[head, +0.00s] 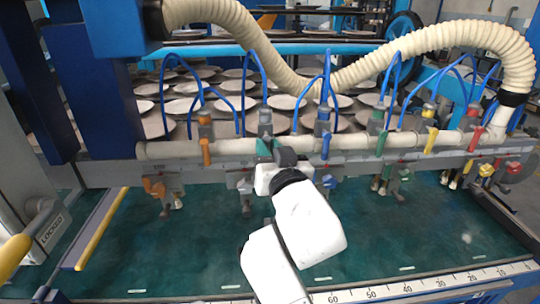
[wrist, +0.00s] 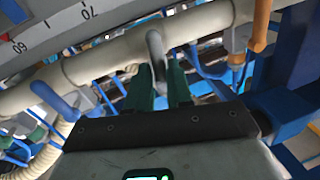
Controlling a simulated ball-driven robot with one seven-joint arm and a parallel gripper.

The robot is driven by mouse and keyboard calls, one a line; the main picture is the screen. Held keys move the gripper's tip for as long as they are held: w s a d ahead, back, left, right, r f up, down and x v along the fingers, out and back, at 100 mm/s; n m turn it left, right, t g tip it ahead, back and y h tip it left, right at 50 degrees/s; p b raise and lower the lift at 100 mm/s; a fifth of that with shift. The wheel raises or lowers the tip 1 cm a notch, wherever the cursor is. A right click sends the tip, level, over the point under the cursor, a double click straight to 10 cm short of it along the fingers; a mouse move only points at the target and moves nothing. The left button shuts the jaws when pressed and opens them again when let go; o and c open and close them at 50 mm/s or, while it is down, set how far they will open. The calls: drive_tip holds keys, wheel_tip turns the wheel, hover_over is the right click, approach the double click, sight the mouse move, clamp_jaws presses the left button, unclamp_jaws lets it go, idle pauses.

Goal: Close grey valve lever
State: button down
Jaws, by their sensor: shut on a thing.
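The grey valve lever (wrist: 155,44) sits on the cream pipe (wrist: 95,62) in the wrist view, its lower end between my green fingers. My gripper (wrist: 159,84) is shut on it. In the head view my gripper (head: 266,148) is at the pipe, between the orange lever (head: 205,151) and the blue lever (head: 326,146). There the grey lever is mostly hidden behind my gripper and wrist. In the wrist view the lever hangs from the pipe towards my fingers.
A green lever (head: 381,143), a yellow lever (head: 430,139) and a red lever (head: 475,138) line the pipe to the right. Blue hoses (head: 262,75) and a thick corrugated hose (head: 300,82) arch above. A green surface (head: 400,235) lies below.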

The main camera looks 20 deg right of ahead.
drive_tip(key=m+h+b, duration=0.1)
drive_tip(key=m+b, duration=0.5)
drive_tip(key=b, duration=0.1)
drive_tip(key=a+m+h+b, duration=0.1)
drive_tip(key=m+b, duration=0.5)
drive_tip(key=m+t+h+b, duration=0.1)
drive_tip(key=m+h+b, duration=0.1)
drive_tip(key=m+b, duration=0.4)
drive_tip(key=shift+w+a+r+m+b, duration=0.25)
drive_tip(key=shift+r+m+b, duration=0.15)
drive_tip(key=shift+b, duration=0.4)
drive_tip(key=c, duration=1.1)
unclamp_jaws()
drive_tip(key=v, duration=1)
drive_tip(key=shift+s+f, duration=0.2)
drive_tip(key=shift+s, duration=0.15)
